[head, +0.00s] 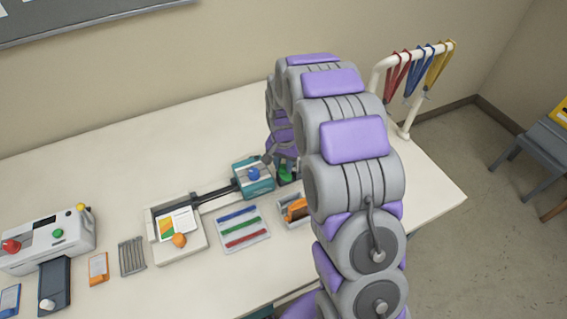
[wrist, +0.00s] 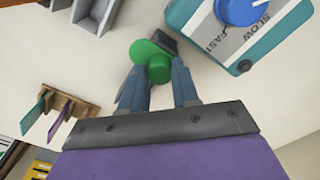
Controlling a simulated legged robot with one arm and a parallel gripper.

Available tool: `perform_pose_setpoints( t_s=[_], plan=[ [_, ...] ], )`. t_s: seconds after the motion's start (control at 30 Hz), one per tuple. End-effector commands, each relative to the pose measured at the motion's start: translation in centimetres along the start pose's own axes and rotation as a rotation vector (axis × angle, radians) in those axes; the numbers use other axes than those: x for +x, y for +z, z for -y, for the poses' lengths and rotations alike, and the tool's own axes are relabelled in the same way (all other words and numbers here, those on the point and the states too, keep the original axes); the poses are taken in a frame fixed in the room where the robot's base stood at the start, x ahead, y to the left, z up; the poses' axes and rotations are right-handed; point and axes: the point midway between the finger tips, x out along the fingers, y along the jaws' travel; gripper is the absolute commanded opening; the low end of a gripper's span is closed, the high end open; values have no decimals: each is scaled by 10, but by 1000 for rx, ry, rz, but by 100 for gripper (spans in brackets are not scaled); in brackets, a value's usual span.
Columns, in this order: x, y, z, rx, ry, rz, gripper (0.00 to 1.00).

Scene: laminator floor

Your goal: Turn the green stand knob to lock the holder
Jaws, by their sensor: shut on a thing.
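The green stand knob (wrist: 157,68) shows in the wrist view between the fingertips of my gripper (wrist: 158,88). The two blue-grey fingers are closed on it from either side. A green flange and a dark stand part lie just beyond the knob. In the head view the green knob (head: 286,174) is partly hidden behind my arm, beside the teal box. The gripper itself is mostly hidden there by my purple and grey arm links. I cannot tell the holder apart from the dark stand part.
The teal box (head: 253,180) with a blue dial marked SLOW and FAST stands close to the knob. A cream tray (head: 204,236) with a card, a tray of coloured strips (head: 242,249), and a white machine (head: 52,243) stand left. A lanyard rack (head: 407,100) stands right.

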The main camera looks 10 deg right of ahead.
Motion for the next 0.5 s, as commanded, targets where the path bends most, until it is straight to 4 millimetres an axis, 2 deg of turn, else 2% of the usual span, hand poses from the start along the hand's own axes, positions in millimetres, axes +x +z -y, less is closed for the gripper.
perform_pose_setpoints(
  t_s=[0.03,0.2,0.5],
  plan=[
    [0,0,0,0,-1,0,13],
    [0,0,1,0,-1,0,0],
    [-2,0,1,-46,-1,0,0]
  ],
)
